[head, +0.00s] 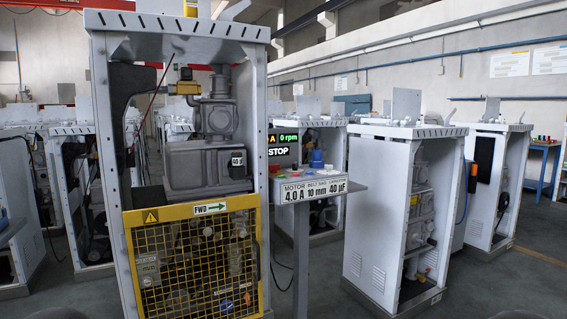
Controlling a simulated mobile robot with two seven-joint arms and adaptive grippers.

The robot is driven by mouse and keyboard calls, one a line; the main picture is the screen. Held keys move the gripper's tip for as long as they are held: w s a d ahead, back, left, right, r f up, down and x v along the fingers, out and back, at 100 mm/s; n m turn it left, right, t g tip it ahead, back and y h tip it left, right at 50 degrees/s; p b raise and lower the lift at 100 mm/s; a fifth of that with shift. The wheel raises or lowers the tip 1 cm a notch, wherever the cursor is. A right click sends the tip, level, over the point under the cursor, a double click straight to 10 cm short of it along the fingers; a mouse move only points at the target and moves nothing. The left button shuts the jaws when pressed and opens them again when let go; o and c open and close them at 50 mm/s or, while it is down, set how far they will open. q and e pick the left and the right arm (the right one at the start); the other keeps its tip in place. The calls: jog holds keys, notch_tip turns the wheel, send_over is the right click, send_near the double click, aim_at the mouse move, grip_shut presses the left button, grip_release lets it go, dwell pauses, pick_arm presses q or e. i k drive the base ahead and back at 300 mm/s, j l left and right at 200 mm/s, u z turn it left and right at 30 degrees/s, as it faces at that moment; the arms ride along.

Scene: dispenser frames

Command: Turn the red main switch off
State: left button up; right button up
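A grey dispenser frame (97,110) stands upright left of centre, with a yellow mesh guard (190,212) across its lower half. A small control panel on a post (301,240) stands at its right side. The panel carries a dark display (283,150) reading "0 rpm" and "STOP", a blue knob (316,159) and a small red control (274,169) at its left edge. The controls are too small to tell which is the red main switch or how it is set. Neither of my grippers shows in the head view.
More grey frames stand at right, a near one (375,215) and a farther one (490,190), with others at left and behind. A white label plate (313,190) fronts the panel. Open grey floor lies between the post and the right frame.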

aim_at(273, 168)
jog(key=i+l, duration=0.2)
jog(key=l, duration=0.15)
jog(key=i+l+u, duration=0.1)
jog(key=l, duration=0.25)
jog(key=i+l, duration=0.3)
jog(key=i+l+u, duration=0.1)
jog(key=l, duration=0.3)
jog(key=i, duration=0.1)
